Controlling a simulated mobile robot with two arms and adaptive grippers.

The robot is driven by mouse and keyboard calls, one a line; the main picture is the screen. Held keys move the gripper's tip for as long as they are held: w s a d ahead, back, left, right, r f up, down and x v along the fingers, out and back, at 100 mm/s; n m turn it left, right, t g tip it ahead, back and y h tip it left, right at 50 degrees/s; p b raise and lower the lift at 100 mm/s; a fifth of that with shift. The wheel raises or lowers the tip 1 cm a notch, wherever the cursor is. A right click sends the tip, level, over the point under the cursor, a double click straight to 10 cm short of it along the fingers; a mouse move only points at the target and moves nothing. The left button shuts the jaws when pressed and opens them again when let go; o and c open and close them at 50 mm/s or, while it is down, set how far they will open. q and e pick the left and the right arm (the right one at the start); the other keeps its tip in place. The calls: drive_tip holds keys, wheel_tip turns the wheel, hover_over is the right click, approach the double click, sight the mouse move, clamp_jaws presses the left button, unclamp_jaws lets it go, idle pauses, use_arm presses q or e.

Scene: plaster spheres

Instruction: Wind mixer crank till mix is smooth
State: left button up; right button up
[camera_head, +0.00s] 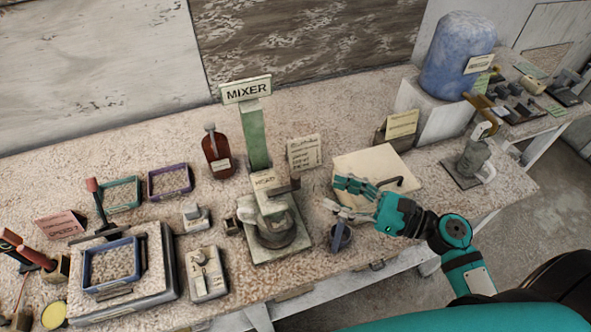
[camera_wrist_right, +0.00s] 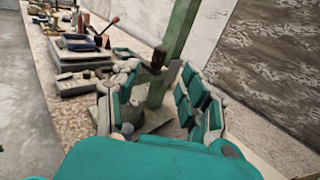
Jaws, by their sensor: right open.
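The mixer stands mid-table with a green post (camera_head: 254,135), a "MIXER" sign (camera_head: 246,90) and a round bowl (camera_head: 276,228) on a base plate. Its dark crank (camera_head: 284,189) sticks out to the right above the bowl. The mix inside the bowl cannot be made out. My right gripper (camera_head: 343,199) is open and empty, just right of the crank and apart from it. In the right wrist view the green post (camera_wrist_right: 178,40) and a dark handle (camera_wrist_right: 158,60) show beyond the spread fingers (camera_wrist_right: 160,85). My left gripper is not in view.
A small dark cup (camera_head: 341,238) stands just below my right gripper. A brown bottle (camera_head: 217,153) and trays (camera_head: 110,262) fill the left side.

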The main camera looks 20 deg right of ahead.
sight(298, 176)
drive_tip(key=p+x, duration=0.2)
drive_tip(key=x, duration=0.7)
drive_tip(key=shift+w+a+p, duration=0.1)
drive_tip(key=shift+w+p, duration=0.05)
drive_tip(key=shift+p, duration=0.15)
drive_tip(key=shift+w+a, duration=0.25)
drive_tip(key=shift+c, duration=0.3)
clamp_jaws()
